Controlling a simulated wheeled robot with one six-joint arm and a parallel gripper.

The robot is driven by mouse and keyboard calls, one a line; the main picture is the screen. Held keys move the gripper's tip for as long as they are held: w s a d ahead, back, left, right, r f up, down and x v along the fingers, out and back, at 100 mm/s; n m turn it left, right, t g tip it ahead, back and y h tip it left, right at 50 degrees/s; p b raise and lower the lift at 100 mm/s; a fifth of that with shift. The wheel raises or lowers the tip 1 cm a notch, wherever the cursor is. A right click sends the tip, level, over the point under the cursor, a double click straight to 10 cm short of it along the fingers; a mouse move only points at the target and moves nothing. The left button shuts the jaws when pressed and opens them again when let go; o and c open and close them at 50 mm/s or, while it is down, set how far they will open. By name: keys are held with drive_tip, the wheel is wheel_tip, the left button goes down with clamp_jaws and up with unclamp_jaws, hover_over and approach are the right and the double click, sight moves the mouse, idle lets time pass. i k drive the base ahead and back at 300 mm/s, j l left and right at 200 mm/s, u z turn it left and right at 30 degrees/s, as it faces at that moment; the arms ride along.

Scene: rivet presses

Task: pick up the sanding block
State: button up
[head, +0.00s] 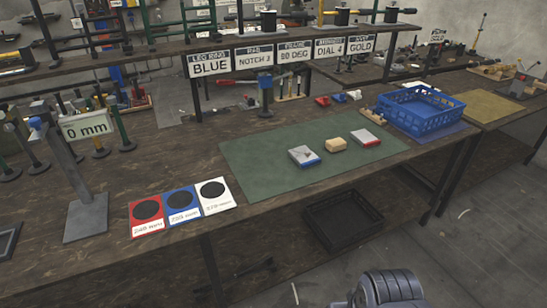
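Three small blocks lie in a loose row on the green mat (258,170) on the workbench. The left one is a grey-topped block with a blue edge (304,156). The middle one is a plain tan block (335,144). The right one is a grey-white block with a red edge (365,138). No label shows which of them is the sanding block. They lie apart from each other, and nothing covers them. My gripper is not visible; only a dark grey ridged part of my own body shows at the bottom edge.
A blue basket (422,108) stands right of the mat. Red, blue and white cards (180,205) with black discs lie to its left, near a post with a "0 mm" sign (86,127). Labelled signs (285,57) hang behind. A black crate (342,219) sits below the bench.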

sight(334, 145)
drive_tip(key=i+l+u, duration=0.15)
drive_tip(key=i+l, duration=0.15)
drive_tip(key=i+l+u, duration=0.15)
drive_tip(key=i+l, duration=0.2)
drive_tip(key=i+l+u, duration=0.35)
drive_tip(key=i+l, duration=0.25)
drive_tip(key=l, duration=0.2)
drive_tip(key=i+l+u, duration=0.15)
drive_tip(key=l, duration=0.3)
drive_tip(key=i, duration=0.1)
